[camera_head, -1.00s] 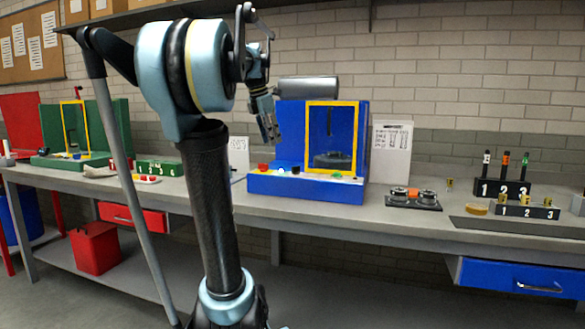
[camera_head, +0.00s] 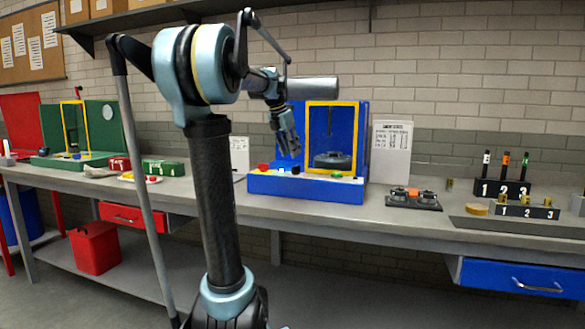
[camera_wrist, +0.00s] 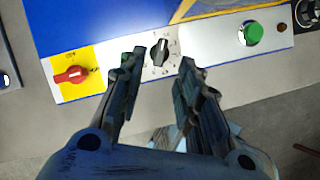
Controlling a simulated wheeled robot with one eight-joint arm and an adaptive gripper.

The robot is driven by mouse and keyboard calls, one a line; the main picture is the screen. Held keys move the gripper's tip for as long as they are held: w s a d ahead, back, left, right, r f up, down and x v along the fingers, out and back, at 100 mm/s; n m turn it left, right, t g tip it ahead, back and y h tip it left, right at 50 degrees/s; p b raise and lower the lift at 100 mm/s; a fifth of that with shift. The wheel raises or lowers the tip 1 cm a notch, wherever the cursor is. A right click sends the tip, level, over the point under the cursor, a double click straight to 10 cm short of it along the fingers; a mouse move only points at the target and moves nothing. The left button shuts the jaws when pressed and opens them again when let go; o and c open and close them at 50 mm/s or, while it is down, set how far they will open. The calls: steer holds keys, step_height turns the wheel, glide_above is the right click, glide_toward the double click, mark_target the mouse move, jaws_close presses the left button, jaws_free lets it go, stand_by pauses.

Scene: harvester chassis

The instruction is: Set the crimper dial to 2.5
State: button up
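The blue crimper (camera_head: 310,186) stands on the bench with a yellow-framed window. In the wrist view its control strip holds a black dial (camera_wrist: 160,50) with small markings around it, too small to read. A red rotary switch (camera_wrist: 72,75) on a yellow patch is at the left, and a green button (camera_wrist: 250,33) at the right. My gripper (camera_wrist: 160,70) is open, its two fingers apart on either side of the dial in the picture, with nothing between them. Whether the fingertips are level with the dial cannot be told. My gripper also shows in the head view (camera_head: 289,146), above the strip's left half.
A white chart (camera_head: 391,147) stands right of the crimper, beside a dark double fixture (camera_head: 413,199). Numbered racks (camera_head: 503,188) stand farther right. A green machine (camera_head: 105,130) is at the left. The bench front is mostly clear.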

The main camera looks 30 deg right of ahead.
mark_target(296, 170)
steer(key=x, duration=0.7)
steer(key=shift+d+f, duration=0.15)
jaws_close()
steer(key=shift+a, duration=0.25)
steer(key=shift+d, duration=0.15)
